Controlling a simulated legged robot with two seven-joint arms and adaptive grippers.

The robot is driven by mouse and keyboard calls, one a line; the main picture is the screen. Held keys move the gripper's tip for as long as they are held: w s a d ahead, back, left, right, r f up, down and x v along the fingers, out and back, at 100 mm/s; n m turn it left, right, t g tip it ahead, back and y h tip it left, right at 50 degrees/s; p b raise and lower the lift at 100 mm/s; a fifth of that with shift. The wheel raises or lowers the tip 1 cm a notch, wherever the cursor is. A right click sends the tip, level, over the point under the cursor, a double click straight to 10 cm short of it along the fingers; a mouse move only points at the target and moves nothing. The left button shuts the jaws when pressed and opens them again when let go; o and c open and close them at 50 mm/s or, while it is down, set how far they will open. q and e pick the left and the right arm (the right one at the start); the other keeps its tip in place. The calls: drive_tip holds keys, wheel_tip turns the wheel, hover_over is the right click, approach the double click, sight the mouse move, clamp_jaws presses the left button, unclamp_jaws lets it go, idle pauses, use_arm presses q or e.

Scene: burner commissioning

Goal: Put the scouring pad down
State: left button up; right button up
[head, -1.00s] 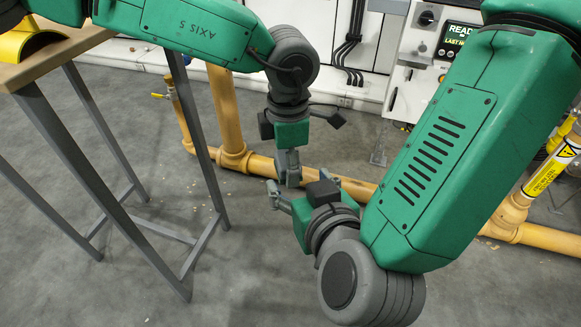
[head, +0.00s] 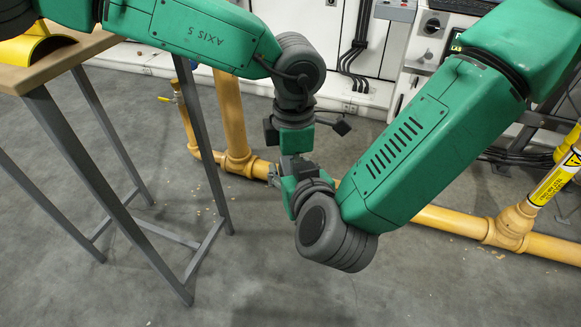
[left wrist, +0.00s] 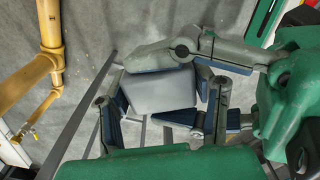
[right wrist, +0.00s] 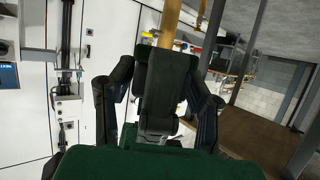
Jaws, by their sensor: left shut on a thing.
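The scouring pad (left wrist: 160,90) shows as a light grey block in the left wrist view. My left gripper (left wrist: 163,106) is shut on it, with a finger on either side. My right gripper (head: 285,178) has come up to it from the other side; its spread fingers lie along the pad's other two edges in the left wrist view. In the head view the pad is hidden by the two grippers, which meet in mid-air.
A wooden-topped table (head: 62,65) with grey legs stands at the left, with a yellow curved piece (head: 30,45) on it. A yellow pipe (head: 450,221) runs low behind my grippers. White cabinets (head: 330,45) stand at the back. The front floor is clear.

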use_arm(q)
drive_tip(key=shift+d, duration=0.1)
use_arm(e)
drive_tip(key=shift+a, duration=0.15)
drive_tip(key=c, duration=0.4)
use_arm(q)
drive_tip(key=o, duration=1.5)
drive_tip(key=shift+c, duration=0.2)
use_arm(e)
drive_tip(key=shift+c, duration=0.2)
use_arm(q)
drive_tip(key=shift+o, duration=0.5)
drive_tip(key=shift+r, duration=0.1)
